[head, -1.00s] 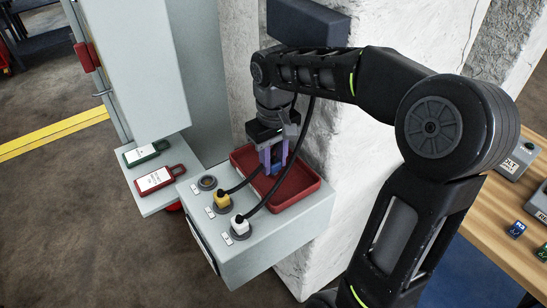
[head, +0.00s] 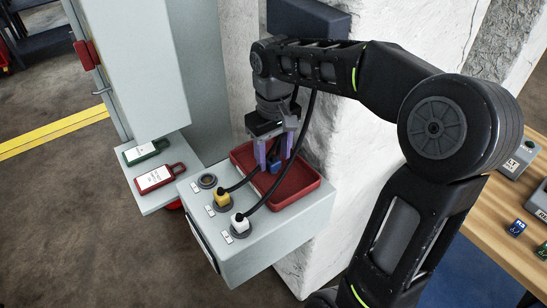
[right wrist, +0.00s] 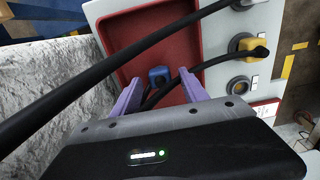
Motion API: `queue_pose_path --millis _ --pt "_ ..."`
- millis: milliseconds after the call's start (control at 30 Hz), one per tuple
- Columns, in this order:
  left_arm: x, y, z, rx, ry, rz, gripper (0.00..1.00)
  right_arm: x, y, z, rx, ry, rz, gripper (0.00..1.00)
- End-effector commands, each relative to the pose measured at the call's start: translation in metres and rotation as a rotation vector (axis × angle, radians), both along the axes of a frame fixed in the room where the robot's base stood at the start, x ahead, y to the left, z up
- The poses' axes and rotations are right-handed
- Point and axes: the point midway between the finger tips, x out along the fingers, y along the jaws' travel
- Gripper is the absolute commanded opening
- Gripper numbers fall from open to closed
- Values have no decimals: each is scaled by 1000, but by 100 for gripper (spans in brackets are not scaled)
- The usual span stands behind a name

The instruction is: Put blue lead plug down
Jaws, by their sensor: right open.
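The blue lead plug (head: 275,165) is in the red tray (head: 306,193) on top of the grey box. In the right wrist view the blue plug (right wrist: 158,74) lies in the red tray (right wrist: 150,37), its black cable running back between the fingers. My right gripper (head: 274,165) is open above the tray, with one purple finger on each side of the plug. In the right wrist view the fingertips (right wrist: 157,82) stand apart from the plug with gaps on both sides. My left gripper is not in view.
A yellow plug (head: 222,198) and a white plug (head: 239,224) sit in sockets on the box (head: 270,250) beside the tray. An empty socket (head: 207,182) is behind them. Red and green padlock tags (head: 155,178) lie on a shelf at left. Black cables cross the tray.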

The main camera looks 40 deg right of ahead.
Motion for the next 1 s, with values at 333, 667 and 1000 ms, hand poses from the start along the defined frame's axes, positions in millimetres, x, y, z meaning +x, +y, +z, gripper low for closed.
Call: queue_pose_path --millis 333,667,1000 --pt "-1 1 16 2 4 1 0 0 1 79 0 -2 1 52" --pt "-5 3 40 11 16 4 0 0 0 107 0 0 1 52" --pt "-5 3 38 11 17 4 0 0 0 106 0 0 1 52"
